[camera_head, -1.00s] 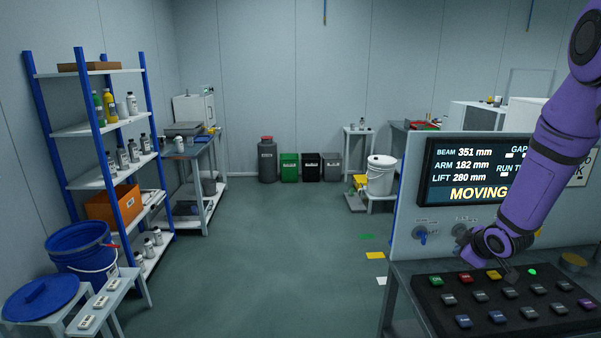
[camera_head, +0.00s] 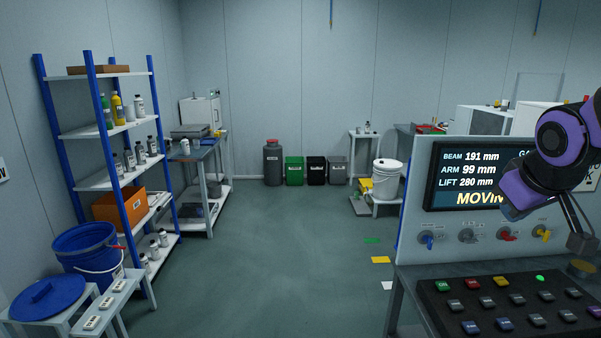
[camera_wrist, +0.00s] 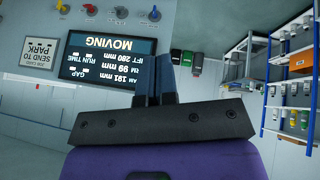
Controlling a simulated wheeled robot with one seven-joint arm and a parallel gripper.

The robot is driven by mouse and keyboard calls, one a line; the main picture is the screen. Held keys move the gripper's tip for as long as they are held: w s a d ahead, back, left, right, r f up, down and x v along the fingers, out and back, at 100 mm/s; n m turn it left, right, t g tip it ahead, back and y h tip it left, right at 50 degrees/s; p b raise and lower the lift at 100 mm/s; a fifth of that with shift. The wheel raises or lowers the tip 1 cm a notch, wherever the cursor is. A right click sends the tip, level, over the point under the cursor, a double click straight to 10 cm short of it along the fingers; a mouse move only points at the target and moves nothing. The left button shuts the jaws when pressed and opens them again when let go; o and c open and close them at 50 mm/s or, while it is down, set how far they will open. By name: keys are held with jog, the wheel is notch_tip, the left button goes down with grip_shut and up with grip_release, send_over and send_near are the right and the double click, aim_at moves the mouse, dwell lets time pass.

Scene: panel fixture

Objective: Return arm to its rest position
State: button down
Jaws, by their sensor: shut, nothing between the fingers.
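My purple arm is raised and folded at the right of the head view, in front of the panel (camera_head: 415,225). My gripper (camera_head: 582,243) hangs above the button console's right part, apart from the buttons. In the wrist view my gripper (camera_wrist: 155,72) has its two dark fingers together with nothing held. The display (camera_head: 465,175) reads BEAM 191 mm, ARM 99 mm, LIFT 280 mm and MOVING. My arm covers its right part. In the wrist view the display (camera_wrist: 108,58) appears upside down.
The console (camera_head: 425,290) carries rows of coloured buttons and a lit green spot. Several coloured knobs (camera_head: 467,236) line the panel above it. A blue-framed shelf (camera_head: 92,150) and blue bucket (camera_head: 85,250) stand left. The middle floor (camera_head: 270,260) is clear.

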jog(key=s+a+r+m+y, duration=0.1)
jog(key=s+a, duration=0.1)
jog(key=s, duration=0.5)
jog(key=s+a+r+m+g, duration=0.1)
jog(key=s+a+r, duration=0.1)
jog(key=s, duration=0.5)
jog(key=shift+s+a+r+y, duration=0.15)
jog(key=shift+s+a+y, duration=0.25)
jog(key=shift+a, duration=0.45)
jog(key=shift+w+d, duration=0.1)
